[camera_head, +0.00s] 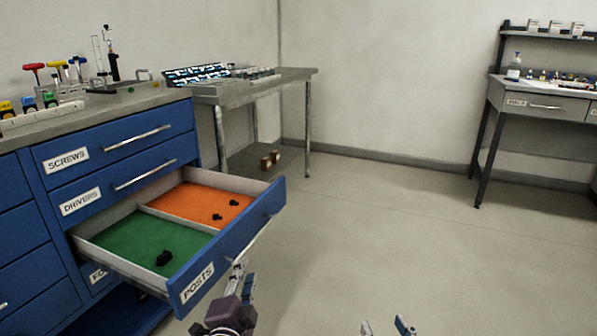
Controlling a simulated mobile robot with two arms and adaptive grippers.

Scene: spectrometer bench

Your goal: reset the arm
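My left gripper (243,277) is at the front of the open POSTS drawer (222,257), near the lower end of its handle (257,238). Its two fingers look slightly apart; I cannot tell whether they touch the handle. My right gripper (385,326) shows only its fingertips at the bottom edge. They are apart with nothing visible between them, over the floor. The drawer has a green compartment (130,240) with a black part (163,258) and an orange compartment (190,200) with small black parts (233,203).
The blue cabinet (30,235) carries tools and holders on top, with SCREWS and DRIVERS drawers shut. A grey table (290,75) stands behind it. Another bench (490,100) is at the far right. The floor (400,220) between is clear.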

